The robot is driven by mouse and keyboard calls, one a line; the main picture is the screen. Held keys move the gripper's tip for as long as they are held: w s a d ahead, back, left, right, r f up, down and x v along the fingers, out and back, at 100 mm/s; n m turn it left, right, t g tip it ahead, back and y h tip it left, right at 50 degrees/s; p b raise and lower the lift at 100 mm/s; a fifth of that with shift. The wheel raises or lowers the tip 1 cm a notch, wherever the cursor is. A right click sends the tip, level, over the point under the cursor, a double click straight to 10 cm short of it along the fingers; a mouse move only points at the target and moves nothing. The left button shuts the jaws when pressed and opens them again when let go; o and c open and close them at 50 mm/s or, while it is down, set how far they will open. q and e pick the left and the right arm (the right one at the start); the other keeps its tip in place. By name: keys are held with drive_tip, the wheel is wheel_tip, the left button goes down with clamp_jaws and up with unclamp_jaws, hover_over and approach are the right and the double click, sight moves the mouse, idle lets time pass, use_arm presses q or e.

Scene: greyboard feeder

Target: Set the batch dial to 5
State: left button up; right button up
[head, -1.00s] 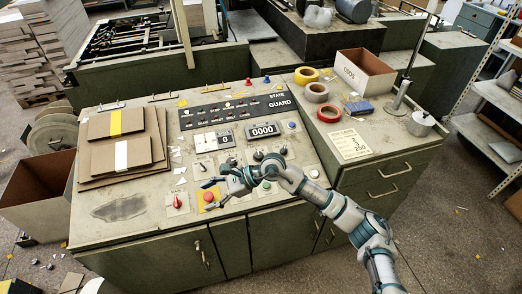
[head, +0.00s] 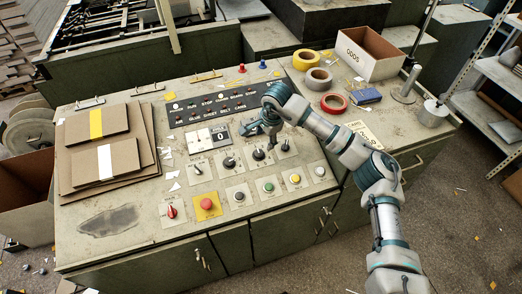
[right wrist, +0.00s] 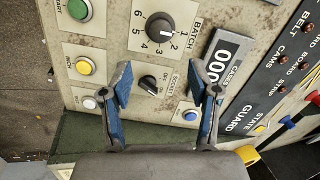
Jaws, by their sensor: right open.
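The batch dial (right wrist: 160,27) is a round black knob with a white mark, on a pale plate numbered 1 to 6. In the right wrist view its mark points toward the 1 and 2 side. It also shows in the head view (head: 258,155), just below my right gripper (head: 258,133). In the right wrist view the right gripper (right wrist: 164,92) is open and empty, its blue-padded fingers wide apart. The dial lies beyond the fingertips, not between them, and no contact shows. My left gripper is out of view.
A black OFF selector (right wrist: 148,83) sits beside the dial, between the fingers' lines. A counter (right wrist: 228,62) is close to the right finger. Green (head: 268,187), yellow (head: 294,178) and red (head: 207,204) buttons line the front. Cardboard sheets (head: 140,160) lie on the left.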

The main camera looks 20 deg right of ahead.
sight(260, 152)
drive_tip(key=x, duration=0.4)
drive_tip(key=b+x, duration=0.1)
drive_tip(key=x, duration=0.4)
drive_tip(key=shift+a+f, duration=0.25)
drive_tip(key=shift+w+d+f, duration=0.15)
drive_tip(key=shift+d+f, duration=0.05)
drive_tip(key=shift+f, duration=0.05)
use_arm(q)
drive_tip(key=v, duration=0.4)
use_arm(e)
drive_tip(key=shift+a, duration=0.15)
drive_tip(key=shift+c, duration=1)
drive_tip(key=shift+a, duration=0.1)
drive_tip(key=c, duration=0.4)
drive_tip(key=shift+r, duration=0.1)
drive_tip(key=c, duration=0.6)
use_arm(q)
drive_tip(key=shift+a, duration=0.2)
use_arm(e)
drive_tip(key=shift+o, duration=0.2)
